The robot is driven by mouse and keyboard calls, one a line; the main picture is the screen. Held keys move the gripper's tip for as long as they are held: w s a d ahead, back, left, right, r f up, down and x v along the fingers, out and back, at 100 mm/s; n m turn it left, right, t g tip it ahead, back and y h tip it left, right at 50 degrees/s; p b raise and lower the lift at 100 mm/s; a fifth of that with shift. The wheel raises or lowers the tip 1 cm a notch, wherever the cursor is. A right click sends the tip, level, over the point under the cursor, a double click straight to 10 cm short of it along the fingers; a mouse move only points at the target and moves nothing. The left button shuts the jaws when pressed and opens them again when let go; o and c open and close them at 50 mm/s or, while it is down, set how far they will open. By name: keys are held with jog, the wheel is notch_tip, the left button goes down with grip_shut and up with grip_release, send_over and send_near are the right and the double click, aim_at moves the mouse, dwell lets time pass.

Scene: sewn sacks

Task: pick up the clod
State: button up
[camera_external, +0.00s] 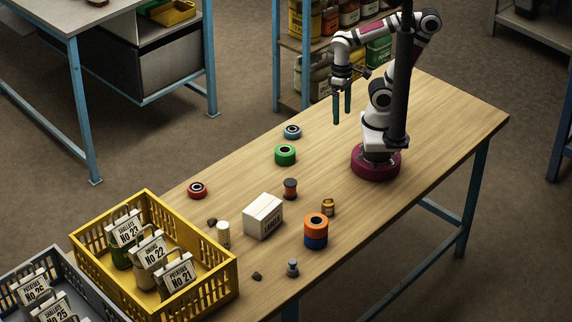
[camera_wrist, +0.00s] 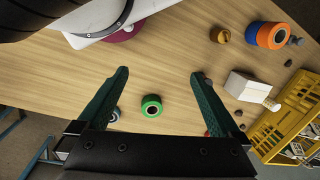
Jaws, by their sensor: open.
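Two small dark brown lumps that look like clods lie on the wooden table. One clod (camera_external: 257,276) is at the near edge, right of the yellow crate. Another dark lump (camera_external: 212,222) lies by the crate's far side, beside a white cylinder (camera_external: 223,234). In the wrist view a small dark lump (camera_wrist: 288,63) shows at the right, beyond the white box. My gripper (camera_external: 342,108) is open and empty, raised above the far end of the table, well away from both lumps. Its spread fingers also show in the wrist view (camera_wrist: 160,74).
A white box (camera_external: 263,217), an orange and blue roll stack (camera_external: 316,231), a brown spool (camera_external: 290,188) and a grey peg (camera_external: 292,268) stand around the table's middle. Green (camera_external: 285,155), blue and red rolls lie farther back. The yellow crate (camera_external: 215,290) holds labelled sacks.

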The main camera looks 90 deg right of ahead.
jog(key=shift+c, duration=0.3)
jog(key=c, duration=0.5)
jog(key=shift+o, duration=0.2)
jog(key=m+t+y, duration=0.2)
jog(key=m+t, duration=0.1)
jog(key=m, duration=1.6)
send_over(213, 218)
jog(key=s+d, duration=0.3)
jog(key=d, duration=0.2)
notch_tip(213, 218, down, 7)
jog(key=shift+f, duration=0.15)
jog(key=x, duration=1)
jog(key=s+x, duration=0.1)
jog(key=x, duration=0.4)
jog(key=shift+f, duration=0.2)
jog(key=shift+c, duration=0.3)
